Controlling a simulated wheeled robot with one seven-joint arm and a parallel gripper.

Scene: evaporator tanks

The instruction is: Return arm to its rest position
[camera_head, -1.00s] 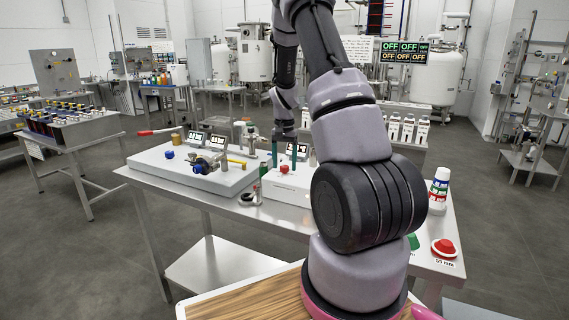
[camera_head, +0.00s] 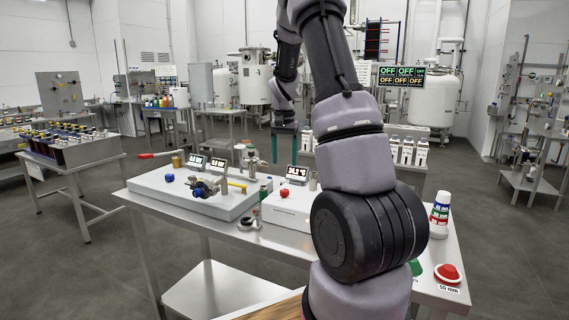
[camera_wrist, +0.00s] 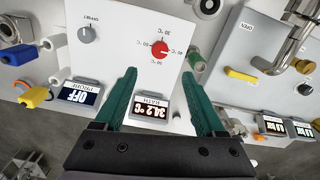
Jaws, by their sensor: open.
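My gripper (camera_head: 284,162) hangs at the end of my raised arm, fingers pointing down. It is above the back of the white box with the red knob (camera_head: 287,194). In the wrist view its two green fingers (camera_wrist: 159,74) are spread apart with nothing between them. Below them, seen upside down, are the white panel (camera_wrist: 120,40), the red knob (camera_wrist: 159,48) with temperature marks, and a lit temperature display (camera_wrist: 151,107). The fingers appear apart from the panel. My arm's lower links hide part of the bench.
The steel bench (camera_head: 150,203) also holds a white box with valves (camera_head: 200,187), a red button (camera_head: 448,272) and a stacked white, blue, red and green bottle (camera_head: 440,210). White bottles (camera_head: 407,150) stand behind my arm. Open floor lies to the left.

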